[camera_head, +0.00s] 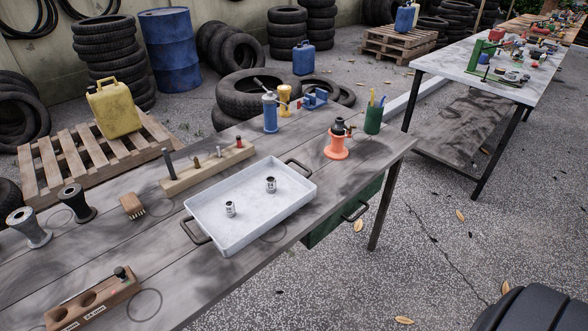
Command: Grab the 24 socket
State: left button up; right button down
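Two small metal sockets stand upright and apart in the white tray (205,240) on the wooden workbench. One socket (230,209) is left of the tray's middle and the other socket (270,184) is further back and right. Both carry small dark markings too small to read, so I cannot tell which is the 24. A wooden block (107,290) with round holes and printed size labels lies at the front left of the bench. A dark knob-like piece (121,272) sits at its right end. Neither of my grippers shows in this view.
Behind the tray is a wooden rack (207,171) with several upright pieces. An orange jack-like stand (337,146), blue bottle (270,112) and green cup (373,119) are at the back. Bare bench lies before the tray.

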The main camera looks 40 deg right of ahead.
aim_at(271, 183)
jog(key=z, duration=0.95)
